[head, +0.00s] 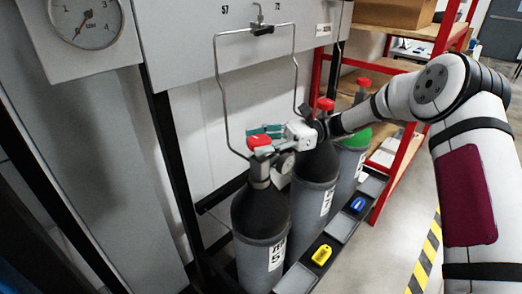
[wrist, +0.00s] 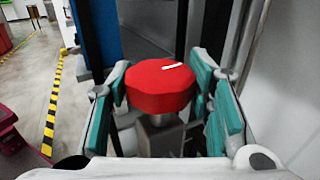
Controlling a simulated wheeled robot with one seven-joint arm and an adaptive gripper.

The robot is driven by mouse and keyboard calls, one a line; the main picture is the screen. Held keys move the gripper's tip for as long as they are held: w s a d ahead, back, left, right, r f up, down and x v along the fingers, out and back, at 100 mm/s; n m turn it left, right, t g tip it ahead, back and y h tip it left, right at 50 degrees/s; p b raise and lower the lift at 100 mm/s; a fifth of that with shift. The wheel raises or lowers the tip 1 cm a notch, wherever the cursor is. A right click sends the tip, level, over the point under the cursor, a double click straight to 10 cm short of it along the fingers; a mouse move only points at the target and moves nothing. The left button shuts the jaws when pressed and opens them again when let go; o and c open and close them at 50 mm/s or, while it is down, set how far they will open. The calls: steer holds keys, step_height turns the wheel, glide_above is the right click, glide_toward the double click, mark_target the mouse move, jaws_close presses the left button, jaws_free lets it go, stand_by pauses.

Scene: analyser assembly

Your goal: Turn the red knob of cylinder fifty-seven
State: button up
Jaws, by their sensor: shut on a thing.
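The red knob (head: 259,141) sits on top of the front grey cylinder (head: 262,215), whose label is partly readable as 5-something. This cylinder stands below the number 57 on the panel. My gripper (head: 268,139) reaches in from the right at the knob's height. In the wrist view the red knob (wrist: 160,86) has a white mark on top and lies between the teal finger pads of my gripper (wrist: 163,92). The pads are shut on the knob's two sides.
Two more cylinders stand behind, one with a red knob (head: 325,104) and one with a green shoulder (head: 357,138). A bent metal tube (head: 222,95) hangs near the gripper. A pressure gauge (head: 86,18) is at upper left. A red shelf (head: 400,165) stands right.

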steer(key=shift+f+n+g+h+b, duration=0.1)
steer(key=shift+n+g+h+b, duration=0.7)
steer(key=shift+g, duration=0.6)
steer(key=o, duration=1.1)
steer(key=shift+o, duration=0.2)
steer(key=v, duration=1.2)
